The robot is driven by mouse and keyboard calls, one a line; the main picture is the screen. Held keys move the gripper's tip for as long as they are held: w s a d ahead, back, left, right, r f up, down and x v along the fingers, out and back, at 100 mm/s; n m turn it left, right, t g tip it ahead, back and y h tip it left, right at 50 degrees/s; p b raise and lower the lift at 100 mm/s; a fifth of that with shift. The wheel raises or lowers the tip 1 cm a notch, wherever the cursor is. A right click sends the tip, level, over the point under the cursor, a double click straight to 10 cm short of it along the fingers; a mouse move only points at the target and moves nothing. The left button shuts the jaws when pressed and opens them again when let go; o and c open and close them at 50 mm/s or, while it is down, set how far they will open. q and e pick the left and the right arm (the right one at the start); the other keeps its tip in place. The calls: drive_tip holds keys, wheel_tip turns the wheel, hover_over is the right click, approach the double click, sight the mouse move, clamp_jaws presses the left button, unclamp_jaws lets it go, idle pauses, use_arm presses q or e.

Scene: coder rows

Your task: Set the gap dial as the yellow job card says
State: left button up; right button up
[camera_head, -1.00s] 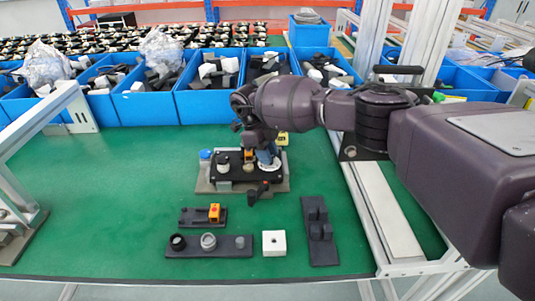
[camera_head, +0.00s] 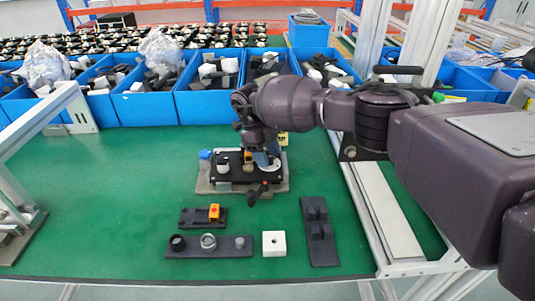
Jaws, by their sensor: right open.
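A coder machine with a black top plate (camera_head: 228,175) sits on a grey base (camera_head: 204,187) on the green table. The yellow job card (camera_head: 283,138) stands behind it, mostly hidden by my right arm. My right gripper (camera_head: 265,162) is open and points down over the right part of the machine, where the dial area is largely covered. I cannot tell whether it touches the dial. A blue knob (camera_head: 205,154) is at the machine's left, and a dark lever with a red part (camera_head: 258,190) is at its front right. My left gripper is not in view.
In front lie a black block with an orange part (camera_head: 214,212), a black tray with round parts (camera_head: 235,251), a white block (camera_head: 274,243) and a black holder (camera_head: 318,250). Blue bins (camera_head: 150,107) line the back. The green table (camera_head: 100,200) is clear at left.

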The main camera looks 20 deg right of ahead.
drive_tip(key=v, duration=1.1)
drive_tip(key=shift+b, duration=0.4)
drive_tip(key=shift+f, duration=0.1)
